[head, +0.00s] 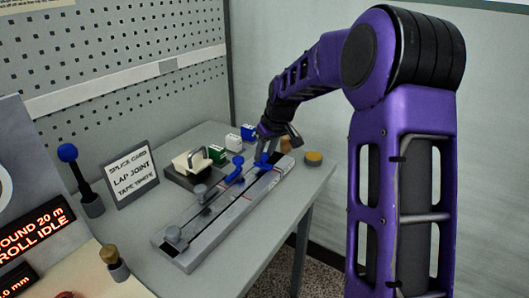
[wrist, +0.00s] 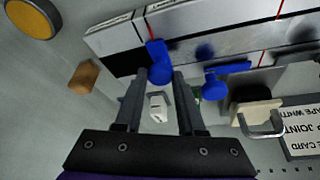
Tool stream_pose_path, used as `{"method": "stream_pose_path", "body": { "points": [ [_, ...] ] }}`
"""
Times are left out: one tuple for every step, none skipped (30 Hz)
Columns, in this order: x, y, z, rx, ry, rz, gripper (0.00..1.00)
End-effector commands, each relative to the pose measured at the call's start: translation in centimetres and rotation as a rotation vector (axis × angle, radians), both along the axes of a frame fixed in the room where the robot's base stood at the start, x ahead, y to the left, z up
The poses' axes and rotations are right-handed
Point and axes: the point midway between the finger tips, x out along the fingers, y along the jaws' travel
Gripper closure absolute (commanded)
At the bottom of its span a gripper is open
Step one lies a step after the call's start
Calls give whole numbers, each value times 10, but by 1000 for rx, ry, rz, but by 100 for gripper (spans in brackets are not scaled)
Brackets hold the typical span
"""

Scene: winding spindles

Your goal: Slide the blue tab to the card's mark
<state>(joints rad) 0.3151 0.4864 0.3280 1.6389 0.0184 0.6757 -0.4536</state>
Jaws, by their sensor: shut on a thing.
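The splice block (head: 225,215) is a long grey rail with slots and red mark lines, lying along the table. My gripper (head: 266,150) is over its far end, shut on a blue tab (head: 262,161). In the wrist view the tab (wrist: 158,60) has its round knob between my two fingertips (wrist: 161,75), and it lies close to a red line (wrist: 149,22). A second blue tab (head: 235,170) sits nearer along the block, and it also shows in the wrist view (wrist: 214,88). The card (head: 131,174) reads "SPLICE CARD, LAP JOINT, TAPE WHITE".
A tape dispenser (head: 195,165) stands left of the block. Green, white and blue small blocks (head: 232,143) stand behind it. A yellow-topped round thing (head: 314,158) is right of the block, near the table edge. A blue-knobbed lever (head: 68,153) stands left of the card.

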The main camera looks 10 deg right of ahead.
Motion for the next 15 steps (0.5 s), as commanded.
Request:
{"method": "stream_pose_path", "body": {
  "points": [
    [-3,3,-1,3,9,5,100],
    [-3,4,-1,3,10,5,100],
    [-3,4,-1,4,10,5,60],
    [-3,4,-1,4,10,5,55],
    [-3,4,-1,4,10,6,49],
    [-3,4,-1,3,9,6,42],
    [-3,4,-1,3,9,6,37],
    [-2,4,-1,3,9,5,32],
    [-2,3,-1,3,8,5,32],
    [-2,3,-1,3,8,5,32],
    [-2,3,-1,3,8,5,32],
    [-2,3,-1,2,7,4,32],
    [-2,3,-1,3,6,4,32],
    [-2,2,-1,3,6,4,32],
    [-2,2,-1,2,6,4,32]
  ]
}}
